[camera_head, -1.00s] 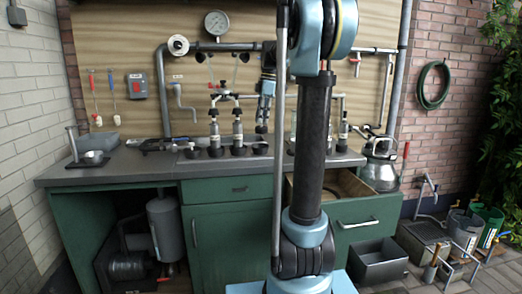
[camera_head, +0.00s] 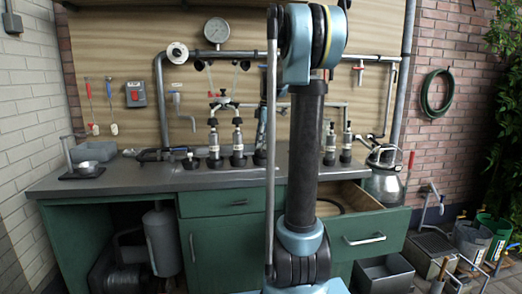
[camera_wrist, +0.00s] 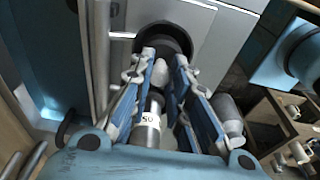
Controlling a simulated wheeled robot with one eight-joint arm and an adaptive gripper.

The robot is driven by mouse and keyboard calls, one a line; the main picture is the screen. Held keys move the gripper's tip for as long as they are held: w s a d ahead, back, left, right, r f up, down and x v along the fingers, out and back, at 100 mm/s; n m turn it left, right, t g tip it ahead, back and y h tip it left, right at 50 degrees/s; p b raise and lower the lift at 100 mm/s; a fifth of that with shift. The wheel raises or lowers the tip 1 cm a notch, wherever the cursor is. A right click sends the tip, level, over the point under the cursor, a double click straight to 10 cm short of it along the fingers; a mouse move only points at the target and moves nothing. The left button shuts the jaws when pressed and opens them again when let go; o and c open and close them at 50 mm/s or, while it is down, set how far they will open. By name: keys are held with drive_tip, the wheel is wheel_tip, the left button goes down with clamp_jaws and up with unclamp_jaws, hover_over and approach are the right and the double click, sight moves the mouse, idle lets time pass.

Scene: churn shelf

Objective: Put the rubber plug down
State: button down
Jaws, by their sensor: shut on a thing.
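In the wrist view, my gripper (camera_wrist: 163,72) has its two blue fingers closed in around a small pale piece at the fingertips. A dark round piece (camera_wrist: 166,37) sits just beyond the tips. It looks like the rubber plug, but I cannot tell where the held thing ends. A silver cylinder (camera_wrist: 149,125) with a number label shows between the fingers, and I cannot tell whether it touches them. In the head view, my gripper (camera_head: 262,128) is over the bench, mostly hidden behind my own arm. The plug cannot be made out there.
The grey benchtop (camera_head: 120,178) carries several silver canisters (camera_head: 238,142) with black bases close to my gripper. A metal pail (camera_head: 385,180) stands at the right end. A drawer (camera_head: 365,235) is pulled open below. The benchtop's front left is mostly clear.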

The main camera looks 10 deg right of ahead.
drive_tip(key=shift+f, duration=1.3)
drive_tip(key=c, duration=1.5)
unclamp_jaws()
wheel_tip(320, 180, up, 12)
drive_tip(key=d, duration=0.2)
drive_tip(key=s+a+f+m+t+h, duration=0.1)
drive_tip(key=s+f+m, duration=0.45)
drive_tip(key=s, duration=0.45)
drive_tip(key=s+a+f+m, duration=0.1)
drive_tip(key=s+f+m, duration=0.3)
drive_tip(key=s+f, duration=0.45)
drive_tip(key=s+f+m, duration=0.2)
drive_tip(key=s+f, duration=0.3)
drive_tip(key=s+f+m, duration=0.3)
drive_tip(key=s+f, duration=0.3)
drive_tip(key=s+f+m+t, duration=0.1)
drive_tip(key=s+f+m, duration=0.2)
drive_tip(key=s+f, duration=0.2)
drive_tip(key=shift+s+f+h, duration=0.2)
drive_tip(key=shift+f+h, duration=0.05)
drive_tip(key=shift+h, duration=0.15)
